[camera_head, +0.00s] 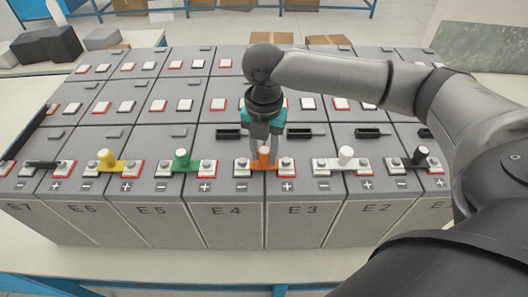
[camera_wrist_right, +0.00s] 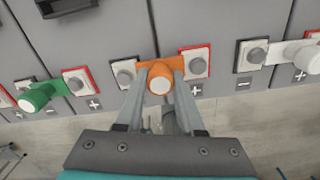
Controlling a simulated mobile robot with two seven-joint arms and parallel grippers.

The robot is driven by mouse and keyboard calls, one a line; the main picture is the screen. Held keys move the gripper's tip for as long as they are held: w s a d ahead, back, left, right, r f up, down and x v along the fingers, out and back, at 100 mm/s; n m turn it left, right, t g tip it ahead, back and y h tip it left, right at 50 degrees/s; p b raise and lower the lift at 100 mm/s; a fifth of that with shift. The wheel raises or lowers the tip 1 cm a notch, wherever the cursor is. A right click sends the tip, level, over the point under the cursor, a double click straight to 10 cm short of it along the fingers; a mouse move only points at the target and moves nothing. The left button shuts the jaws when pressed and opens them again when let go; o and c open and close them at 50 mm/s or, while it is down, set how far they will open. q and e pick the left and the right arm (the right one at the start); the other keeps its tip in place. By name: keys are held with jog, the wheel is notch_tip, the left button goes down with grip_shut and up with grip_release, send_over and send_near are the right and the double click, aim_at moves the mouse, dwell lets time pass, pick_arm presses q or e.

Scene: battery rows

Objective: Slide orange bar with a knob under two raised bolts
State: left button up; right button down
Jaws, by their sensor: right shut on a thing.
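The orange bar with a knob (camera_head: 264,154) lies across the joint between the batteries marked E4 and E3 in the head view. My right gripper (camera_wrist_right: 161,72) is shut on the knob, one finger on each side. The bar's ends reach the left raised bolt (camera_wrist_right: 124,77) and the right raised bolt (camera_wrist_right: 197,66). I cannot tell whether the ends sit fully under the bolt heads. My left gripper is not in view.
A green bar (camera_head: 182,160) and a yellow bar (camera_head: 106,158) lie to the left. A white bar (camera_head: 346,156) and a black bar (camera_head: 420,156) lie to the right. Several battery rows stretch behind. The batteries' front edge drops off below the bars.

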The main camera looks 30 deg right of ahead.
dwell(0.8)
jog(key=shift+c, duration=2.2)
grip_release()
jog(key=shift+f, duration=0.1)
notch_tip(320, 180, up, 15)
jog(key=shift+b, duration=0.4)
